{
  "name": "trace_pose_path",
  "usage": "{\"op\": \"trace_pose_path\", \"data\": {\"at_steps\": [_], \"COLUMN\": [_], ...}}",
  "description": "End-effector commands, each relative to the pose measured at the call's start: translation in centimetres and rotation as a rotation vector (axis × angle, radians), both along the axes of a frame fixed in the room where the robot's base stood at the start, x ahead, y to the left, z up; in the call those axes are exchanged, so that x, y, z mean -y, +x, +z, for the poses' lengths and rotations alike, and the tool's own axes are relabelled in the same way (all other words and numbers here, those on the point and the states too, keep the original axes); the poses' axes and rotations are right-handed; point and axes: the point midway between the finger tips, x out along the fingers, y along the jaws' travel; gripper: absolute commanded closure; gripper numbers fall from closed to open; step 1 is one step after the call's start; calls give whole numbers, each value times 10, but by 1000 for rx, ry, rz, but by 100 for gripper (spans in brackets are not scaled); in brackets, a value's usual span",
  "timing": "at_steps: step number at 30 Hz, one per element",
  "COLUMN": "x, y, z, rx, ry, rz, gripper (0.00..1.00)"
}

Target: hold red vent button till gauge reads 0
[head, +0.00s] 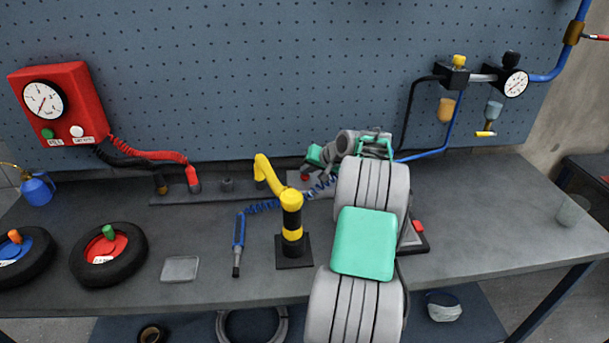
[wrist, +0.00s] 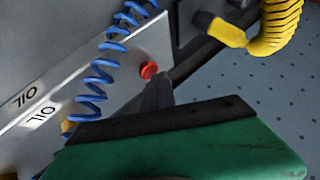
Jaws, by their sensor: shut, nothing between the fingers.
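A small red button (wrist: 148,70) sits on a grey metal panel in the wrist view. It also shows at the back of the bench in the head view (head: 305,178). My gripper (wrist: 160,80) is shut and empty, its dark fingertips just below and right of the button. I cannot tell whether they touch it. In the head view my green gripper (head: 316,156) is just above the button, partly hidden by my arm. A round white gauge (head: 515,84) is on the air line at right. Another gauge (head: 44,99) is on a red box at left. Neither reading is legible.
A coiled blue hose (wrist: 98,75) runs close by the button. A blue tool (head: 238,245), a grey tray (head: 180,269) and two wheels (head: 109,254) lie further left. The right bench top is mostly clear.

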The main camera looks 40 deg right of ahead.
Motion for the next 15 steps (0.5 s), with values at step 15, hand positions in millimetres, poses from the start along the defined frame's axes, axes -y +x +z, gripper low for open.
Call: {"op": "trace_pose_path", "data": {"at_steps": [15], "x": [0], "y": [0], "z": [14], "rx": [1], "ry": [-2], "rz": [0], "gripper": [100]}}
